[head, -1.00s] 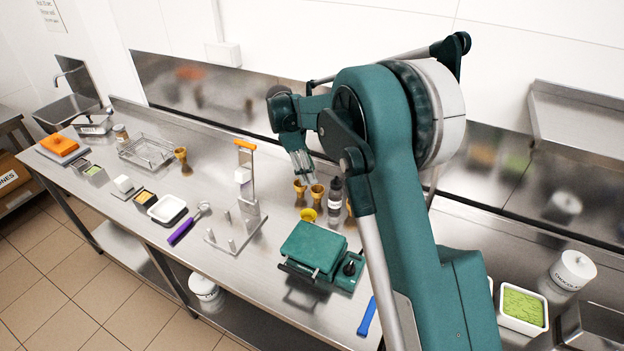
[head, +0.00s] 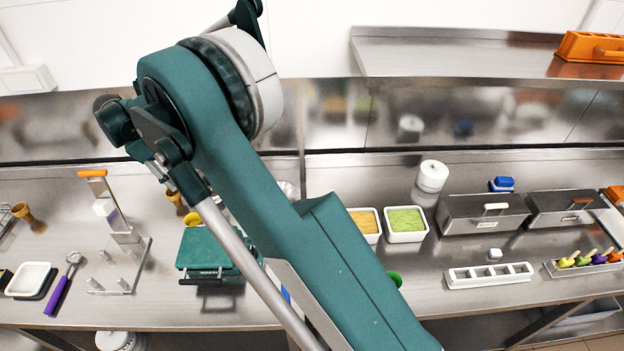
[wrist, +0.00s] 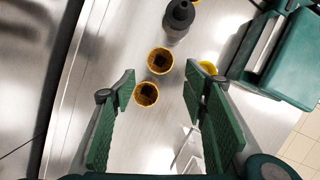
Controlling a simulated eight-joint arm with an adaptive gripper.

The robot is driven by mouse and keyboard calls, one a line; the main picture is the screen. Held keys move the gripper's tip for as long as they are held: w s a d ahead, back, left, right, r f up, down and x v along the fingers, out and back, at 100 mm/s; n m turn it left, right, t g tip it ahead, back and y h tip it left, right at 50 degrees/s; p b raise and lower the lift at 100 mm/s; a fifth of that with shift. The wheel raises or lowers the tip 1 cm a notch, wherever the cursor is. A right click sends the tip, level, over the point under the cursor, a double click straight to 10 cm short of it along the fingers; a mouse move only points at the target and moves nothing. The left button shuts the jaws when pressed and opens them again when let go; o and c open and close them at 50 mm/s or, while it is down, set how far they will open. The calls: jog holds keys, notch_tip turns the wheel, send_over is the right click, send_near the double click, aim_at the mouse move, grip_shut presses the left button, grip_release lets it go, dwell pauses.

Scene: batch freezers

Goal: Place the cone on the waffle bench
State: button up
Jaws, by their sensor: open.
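In the wrist view, two brown waffle cones, one farther (wrist: 160,61) and one nearer (wrist: 146,94), stand mouth-up just beyond and between my gripper's fingers. My gripper (wrist: 160,84) is open and empty, its two green pads spread apart. In the head view, one cone (head: 176,199) shows partly behind my arm, and another cone (head: 22,215) stands at the far left. The steel waffle bench (head: 165,315) carries a green waffle iron (head: 205,248), which also shows in the wrist view (wrist: 285,62). My arm hides the gripper's fingertips in the head view.
A dark bottle (wrist: 179,18) stands beyond the cones, and a yellow item (wrist: 208,68) is partly behind a finger. A steel stand (head: 125,240) and a purple-handled scoop (head: 62,285) are at left. Tubs (head: 405,236) and steel boxes (head: 485,225) are at right.

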jog(key=shift+d+r, duration=0.1)
jog(key=d+r+m+y, duration=0.1)
jog(key=d+r+m, duration=0.1)
jog(key=d+r, duration=0.6)
jog(key=d+r+m, duration=0.3)
jog(key=d+r, duration=0.2)
jog(key=d, duration=0.5)
jog(key=s+d+r+m+t+y, duration=0.1)
jog(key=s+d+r+m, duration=0.15)
jog(key=d, duration=0.45)
jog(key=s+d+r+m, duration=0.1)
jog(key=s+d+r, duration=0.1)
jog(key=d+r, duration=0.3)
jog(key=s+d+r+m+t+y, duration=0.1)
jog(key=s+d+r+m, duration=0.1)
jog(key=d, duration=0.6)
jog(key=s+d+r+m+t, duration=0.1)
jog(key=s+d+m, duration=0.4)
jog(key=s+d, duration=0.9)
jog(key=s+d+f+m+t, duration=0.1)
jog(key=s+d+f+m, duration=0.2)
jog(key=s+d, duration=0.3)
jog(key=s+d+f+m+t, duration=0.1)
jog(key=s+d+f+m, duration=0.2)
jog(key=s+d, duration=0.3)
jog(key=shift+s+d+m+t, duration=0.25)
jog(key=shift+s+m+t, duration=0.2)
jog(key=shift+s, duration=0.25)
jog(key=shift+f, duration=0.1)
